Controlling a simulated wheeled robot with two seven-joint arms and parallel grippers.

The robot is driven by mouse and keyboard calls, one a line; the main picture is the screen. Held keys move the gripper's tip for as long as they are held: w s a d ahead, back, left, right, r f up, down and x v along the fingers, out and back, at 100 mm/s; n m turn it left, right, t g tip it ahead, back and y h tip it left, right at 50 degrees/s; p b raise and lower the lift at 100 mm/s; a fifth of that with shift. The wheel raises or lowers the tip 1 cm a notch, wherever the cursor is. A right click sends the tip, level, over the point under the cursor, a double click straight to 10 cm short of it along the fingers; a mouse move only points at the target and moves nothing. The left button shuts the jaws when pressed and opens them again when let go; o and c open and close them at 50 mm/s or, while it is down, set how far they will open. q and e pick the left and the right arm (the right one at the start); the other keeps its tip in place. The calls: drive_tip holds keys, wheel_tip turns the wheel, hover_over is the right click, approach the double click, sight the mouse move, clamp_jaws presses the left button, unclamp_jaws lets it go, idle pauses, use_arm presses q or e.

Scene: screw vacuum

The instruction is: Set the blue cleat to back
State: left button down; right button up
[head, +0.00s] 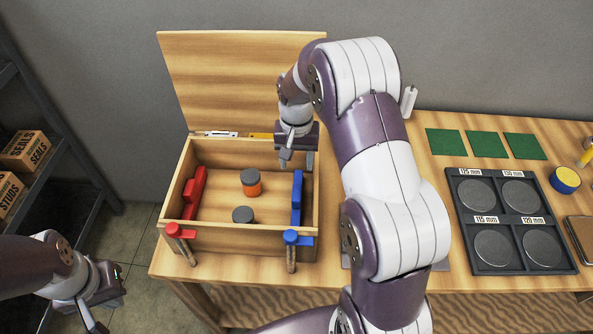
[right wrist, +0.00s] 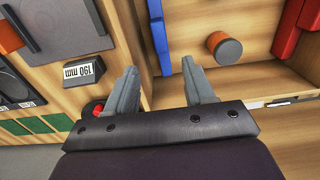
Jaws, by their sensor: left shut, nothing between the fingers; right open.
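The blue cleat (head: 297,198) is a long blue bar along the inner right wall of the open wooden box (head: 222,238). It also shows in the right wrist view (right wrist: 158,35), ahead of and between the fingers. My right gripper (head: 298,160) is open and empty above the back right of the box, near the cleat's back end. It shows no clear contact. Its two grey fingers are apart in the right wrist view (right wrist: 160,80). My left gripper (head: 106,305) is shut and empty, low at the left beside the table.
A red cleat (head: 195,192) lies along the box's left wall. Two grey-topped cylinders, one orange-bodied (head: 251,183), stand inside. Red (head: 180,231) and blue (head: 298,238) clamps sit on the front wall. The lid (head: 235,80) is raised behind. My right arm covers the table right of the box.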

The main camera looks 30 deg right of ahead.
sight(297, 200)
drive_tip(key=shift+c, duration=1.2)
drive_tip(key=a, duration=0.2)
drive_tip(key=a+f+n+p, duration=0.1)
drive_tip(key=a, duration=0.1)
drive_tip(key=a+n, duration=0.1)
drive_tip(key=a, duration=0.2)
drive_tip(key=shift+f+g, duration=0.2)
drive_tip(key=shift+g, duration=0.2)
clamp_jaws()
drive_tip(key=a+f+h, duration=0.1)
drive_tip(key=a, duration=0.1)
drive_tip(key=a+f+n+h+p, duration=0.1)
drive_tip(key=a+h, duration=0.1)
drive_tip(key=a, duration=0.1)
drive_tip(key=a+f+n+h+p, duration=0.1)
drive_tip(key=a, duration=0.1)
drive_tip(key=shift+s+a+f+h, duration=0.2)
drive_tip(key=shift+a+h, duration=0.1)
drive_tip(key=shift+w+a+m+t+h, duration=0.25)
drive_tip(key=shift+w+m+t+h, duration=0.25)
drive_tip(key=shift+w+m+h, duration=0.15)
drive_tip(key=d+f+m, duration=0.2)
drive_tip(key=d+f, duration=0.1)
drive_tip(key=d, duration=0.3)
drive_tip(key=d+f+m+t+h, duration=0.1)
drive_tip(key=d+f+m, duration=0.1)
drive_tip(key=d, duration=0.3)
drive_tip(key=shift+w+d+f+b, duration=0.35)
drive_tip(key=shift+f+b, duration=0.05)
drive_tip(key=shift+f, duration=0.5)
